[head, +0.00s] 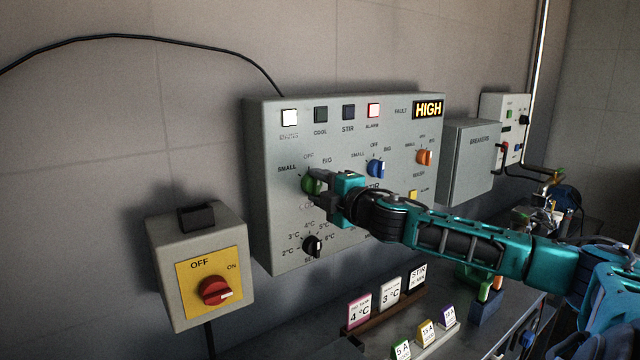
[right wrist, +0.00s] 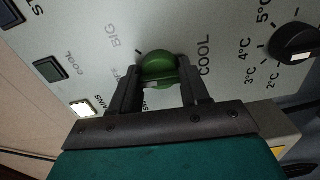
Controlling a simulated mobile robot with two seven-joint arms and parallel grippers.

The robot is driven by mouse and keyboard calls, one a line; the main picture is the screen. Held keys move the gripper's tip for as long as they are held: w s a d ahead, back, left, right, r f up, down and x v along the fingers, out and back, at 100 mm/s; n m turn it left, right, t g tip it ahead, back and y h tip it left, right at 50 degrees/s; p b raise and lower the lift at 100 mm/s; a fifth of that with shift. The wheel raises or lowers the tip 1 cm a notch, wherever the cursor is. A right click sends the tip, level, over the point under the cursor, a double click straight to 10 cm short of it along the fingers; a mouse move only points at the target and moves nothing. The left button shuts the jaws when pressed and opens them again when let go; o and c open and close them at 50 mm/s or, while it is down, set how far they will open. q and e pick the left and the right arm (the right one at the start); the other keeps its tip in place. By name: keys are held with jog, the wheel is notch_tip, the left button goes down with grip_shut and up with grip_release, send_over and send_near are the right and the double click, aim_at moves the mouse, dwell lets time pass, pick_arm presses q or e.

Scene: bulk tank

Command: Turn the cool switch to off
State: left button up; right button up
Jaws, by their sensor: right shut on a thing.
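The cool switch is a green rotary knob (head: 311,183) on the left of the grey control panel (head: 268,222), with SMALL, OFF and BIG printed around it. In the right wrist view the green knob (right wrist: 158,68) sits between the two fingers beside the word COOL. My right gripper (head: 318,190) is shut on this knob, one finger on each side, and it also shows in the right wrist view (right wrist: 160,88). The fingers hide part of the knob and its markings, so I cannot tell which mark it points to. My left gripper is not in view.
A black temperature dial (head: 313,246) sits just below the green knob. A blue knob (head: 376,168) and an orange knob (head: 425,157) are to the right. A red main switch (head: 215,291) is on a box at lower left. Cards stand on the counter below.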

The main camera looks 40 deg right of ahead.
jog(key=shift+n, duration=0.3)
jog(key=o, duration=1)
jog(key=shift+o, duration=0.2)
jog(key=shift+s, duration=0.1)
